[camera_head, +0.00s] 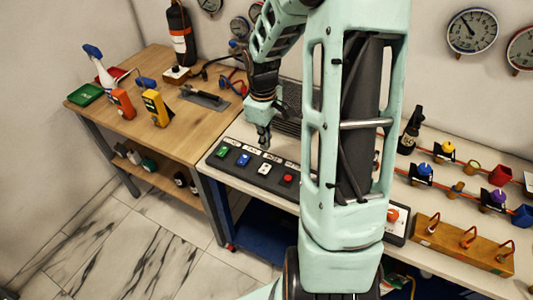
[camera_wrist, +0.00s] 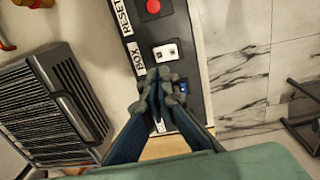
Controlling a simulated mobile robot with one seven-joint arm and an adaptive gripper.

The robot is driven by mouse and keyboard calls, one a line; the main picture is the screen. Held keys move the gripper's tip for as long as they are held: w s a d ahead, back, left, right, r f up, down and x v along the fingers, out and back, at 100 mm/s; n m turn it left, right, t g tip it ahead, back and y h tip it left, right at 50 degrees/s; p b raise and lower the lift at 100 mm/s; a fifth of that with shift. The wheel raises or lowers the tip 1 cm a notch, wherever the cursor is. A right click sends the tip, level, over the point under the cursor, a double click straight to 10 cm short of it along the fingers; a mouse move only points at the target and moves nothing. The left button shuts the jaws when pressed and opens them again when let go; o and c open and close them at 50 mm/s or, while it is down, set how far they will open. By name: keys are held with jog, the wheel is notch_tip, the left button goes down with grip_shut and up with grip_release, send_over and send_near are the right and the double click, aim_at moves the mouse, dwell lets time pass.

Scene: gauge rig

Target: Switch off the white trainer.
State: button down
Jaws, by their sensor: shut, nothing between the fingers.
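A dark control panel (camera_head: 213,162) lies along the bench edge with a row of coloured controls. The white switch (camera_head: 264,168) sits between the blue switch (camera_head: 243,159) and the red button (camera_head: 288,179). In the wrist view the white switch (camera_wrist: 165,52) shows two small dark marks, with the red button (camera_wrist: 153,6) above it. My gripper (camera_head: 265,142) is shut and empty, pointing down over the panel's rear side near the blue and white switches. In the wrist view its fingertips (camera_wrist: 161,88) partly hide the blue switch (camera_wrist: 184,88). I cannot tell whether they touch the panel.
A black ribbed box (camera_wrist: 40,105) stands beside the panel. A wooden table (camera_head: 150,62) with meters and a spray bottle is at left. My arm hides the middle of the bench. A second panel with an orange-red switch (camera_head: 392,215) lies right, near a wooden block (camera_head: 445,245).

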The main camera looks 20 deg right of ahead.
jog(key=r, duration=0.5)
jog(key=shift+w+d, duration=0.2)
jog(key=shift+w, duration=0.05)
